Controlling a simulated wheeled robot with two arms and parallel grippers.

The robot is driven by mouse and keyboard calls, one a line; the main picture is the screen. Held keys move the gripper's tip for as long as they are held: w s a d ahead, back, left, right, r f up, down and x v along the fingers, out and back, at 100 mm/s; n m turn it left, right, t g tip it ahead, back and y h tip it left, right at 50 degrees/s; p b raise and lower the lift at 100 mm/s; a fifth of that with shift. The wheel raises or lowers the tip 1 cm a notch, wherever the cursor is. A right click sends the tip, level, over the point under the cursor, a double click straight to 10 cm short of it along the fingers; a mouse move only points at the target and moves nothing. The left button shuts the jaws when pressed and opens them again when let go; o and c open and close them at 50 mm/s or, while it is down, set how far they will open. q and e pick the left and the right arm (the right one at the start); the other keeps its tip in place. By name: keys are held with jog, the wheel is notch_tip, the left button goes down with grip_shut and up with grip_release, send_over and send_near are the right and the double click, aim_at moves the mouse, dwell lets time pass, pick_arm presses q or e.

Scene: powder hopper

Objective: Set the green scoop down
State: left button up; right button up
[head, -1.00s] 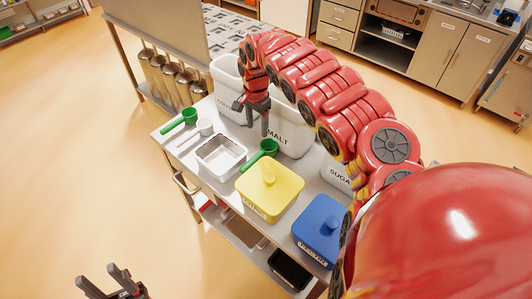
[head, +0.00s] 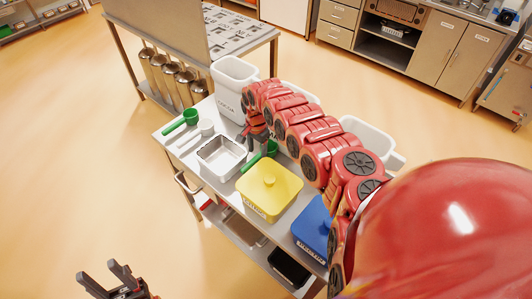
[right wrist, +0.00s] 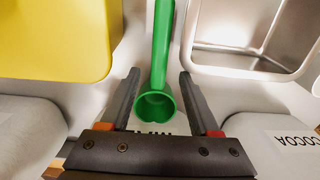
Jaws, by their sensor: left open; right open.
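A green scoop (head: 252,161) lies on the steel table between the yellow-lidded tub and the metal tray. My right gripper (head: 264,143) is at its cup end. In the right wrist view the green scoop (right wrist: 160,45) lies between the two spread fingers of my right gripper (right wrist: 159,74), with its handle pointing away. Gaps show on both sides of it, and the gripper is open. A second green scoop (head: 190,116) lies at the table's left end. My left gripper (head: 99,272) is open and empty over the floor at the lower left.
A metal tray (head: 240,150) and a yellow-lidded tub (head: 285,185) flank the scoop. A blue-lidded tub (head: 312,222) stands nearer. White bins, including the cocoa bin (head: 234,72), line the back; my right arm hides part of them. A white scoop (head: 205,127) lies beside the second green one.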

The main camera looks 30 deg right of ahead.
aim_at(258, 156)
notch_tip(258, 156, down, 4)
jog(key=shift+f+b, duration=0.1)
jog(key=shift+b, duration=0.25)
grip_shut()
